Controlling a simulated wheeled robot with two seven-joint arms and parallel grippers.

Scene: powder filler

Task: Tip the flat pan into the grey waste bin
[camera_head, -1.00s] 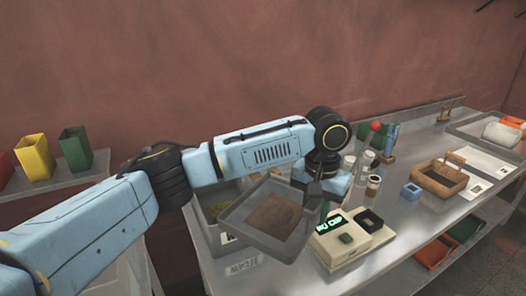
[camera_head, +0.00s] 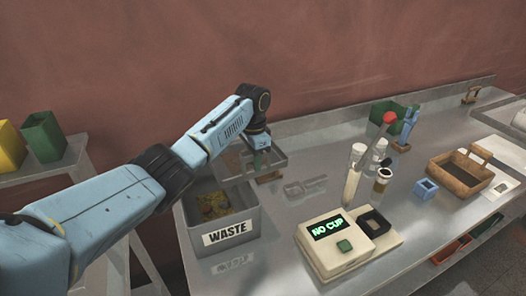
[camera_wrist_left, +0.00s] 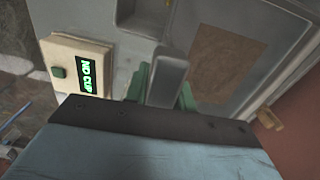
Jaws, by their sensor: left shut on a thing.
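The grey waste bin (camera_head: 249,216), labelled WASTE, stands on the bench and holds yellowish-brown scraps. My left gripper (camera_head: 262,163) is behind the bin's back right corner, with its jaws shut on the flat pan (camera_head: 279,157). In the head view the pan is mostly hidden by the arm and gripper. In the left wrist view the green fingers (camera_wrist_left: 162,88) grip the pan's grey handle, and the pan (camera_wrist_left: 281,40) shows a patch of brown powder. A corner of the bin (camera_wrist_left: 140,18) shows at that view's top. My right gripper is not in view.
A cream scale (camera_head: 338,262) reading NO CUP stands right of the bin.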

